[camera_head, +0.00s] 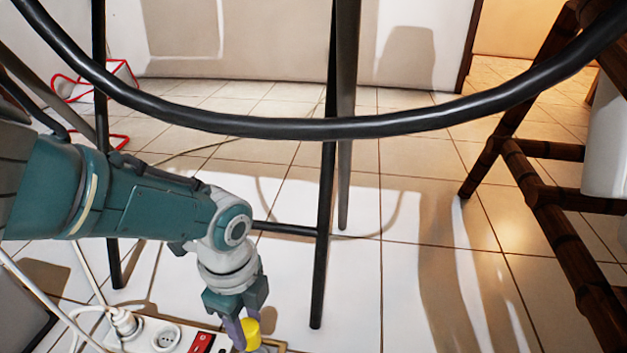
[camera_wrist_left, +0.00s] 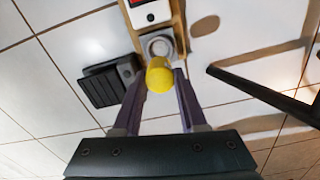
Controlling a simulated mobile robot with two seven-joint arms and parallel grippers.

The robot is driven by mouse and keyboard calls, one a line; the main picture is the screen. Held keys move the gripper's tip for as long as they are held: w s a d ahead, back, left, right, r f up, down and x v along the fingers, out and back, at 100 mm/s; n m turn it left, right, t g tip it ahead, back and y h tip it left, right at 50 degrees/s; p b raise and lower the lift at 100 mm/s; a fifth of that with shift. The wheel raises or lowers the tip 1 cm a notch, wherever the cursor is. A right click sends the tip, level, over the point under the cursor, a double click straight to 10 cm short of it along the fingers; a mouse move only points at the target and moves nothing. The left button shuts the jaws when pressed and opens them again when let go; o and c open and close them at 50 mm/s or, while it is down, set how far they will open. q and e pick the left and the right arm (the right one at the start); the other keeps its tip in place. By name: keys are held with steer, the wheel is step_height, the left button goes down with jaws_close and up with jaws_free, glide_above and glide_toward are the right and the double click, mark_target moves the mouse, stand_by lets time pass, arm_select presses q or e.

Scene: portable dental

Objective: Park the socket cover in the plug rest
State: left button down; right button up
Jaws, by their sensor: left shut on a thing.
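My left gripper (camera_head: 243,338) is shut on the yellow socket cover (camera_head: 251,334), a short rounded piece at the bottom of the head view. In the left wrist view the cover (camera_wrist_left: 159,76) sits between the two purple-grey fingertips (camera_wrist_left: 158,80). Just beyond it is a grey block with a round recess (camera_wrist_left: 160,45) inside a tan frame. I cannot tell whether the cover touches it. A black ribbed block (camera_wrist_left: 108,82) lies on the floor to the left. Which of these is the plug rest is not clear. My right gripper is out of view.
A white power strip (camera_head: 172,337) with a red switch (camera_head: 202,343) and a plugged-in white plug (camera_head: 124,322) lies left of my gripper. Black metal legs (camera_head: 327,220) and a curved black bar (camera_head: 330,128) stand in front.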

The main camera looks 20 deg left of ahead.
arm_select(q)
steer(key=shift+a+f+b, duration=0.15)
steer(key=shift+f+b, duration=0.45)
steer(key=shift+f, duration=0.05)
step_height(320, 180, down, 4)
steer(key=b, duration=0.3)
steer(key=shift+a+r+b, duration=0.1)
steer(key=shift+r+b, duration=0.05)
steer(key=shift+b, duration=0.15)
steer(key=shift+f+b, duration=0.4)
steer(key=shift+f, duration=0.1)
steer(key=shift+f+b, duration=0.5)
steer(key=shift+b, duration=0.1)
steer(key=shift+f+b, duration=0.35)
